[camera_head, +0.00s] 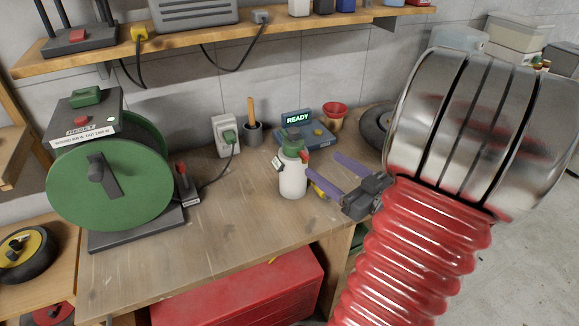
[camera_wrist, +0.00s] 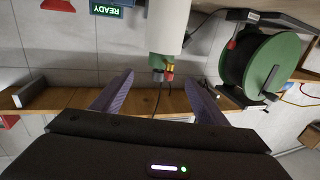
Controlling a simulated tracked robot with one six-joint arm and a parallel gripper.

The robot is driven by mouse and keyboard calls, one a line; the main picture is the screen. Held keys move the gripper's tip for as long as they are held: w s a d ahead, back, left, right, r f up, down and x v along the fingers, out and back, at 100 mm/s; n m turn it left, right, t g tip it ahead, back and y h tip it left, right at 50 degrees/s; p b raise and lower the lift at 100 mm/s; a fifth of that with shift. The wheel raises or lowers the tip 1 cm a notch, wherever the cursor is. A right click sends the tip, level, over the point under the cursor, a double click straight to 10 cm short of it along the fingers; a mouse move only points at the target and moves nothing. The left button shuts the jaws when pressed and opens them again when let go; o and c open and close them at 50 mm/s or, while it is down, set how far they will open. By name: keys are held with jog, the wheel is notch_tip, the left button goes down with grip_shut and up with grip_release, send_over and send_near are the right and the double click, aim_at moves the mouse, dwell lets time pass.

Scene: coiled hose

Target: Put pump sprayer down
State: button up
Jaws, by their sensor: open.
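The pump sprayer (camera_head: 292,182) has a white body, a green top and a red part at its right. It stands upright on the wooden workbench (camera_head: 237,222). My gripper (camera_head: 322,167) is open, with purple fingers spread just right of the sprayer. The lower fingertip is close to the body; I cannot tell whether it touches. In the upside-down wrist view, both fingers (camera_wrist: 159,77) are apart with nothing clamped between them. A white body (camera_wrist: 166,26) shows at the top there, beyond the fingertips; I cannot tell for sure that it is the sprayer.
A large green reel (camera_head: 110,185) stands on the bench's left. A shelf (camera_head: 185,38) runs above. The bench front is clear.

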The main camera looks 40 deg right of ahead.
jog(key=shift+w, duration=0.15)
send_near(293, 141)
jog(key=shift+w+d+f, duration=0.1)
jog(key=shift+w+f, duration=0.1)
jog(key=shift+w, duration=1)
jog(key=shift+w+d+f, duration=0.1)
jog(key=shift+w+f, duration=0.1)
jog(key=shift+w, duration=1.05)
jog(key=shift+w, duration=2.6)
jog(key=shift+c, duration=0.3)
grip_shut()
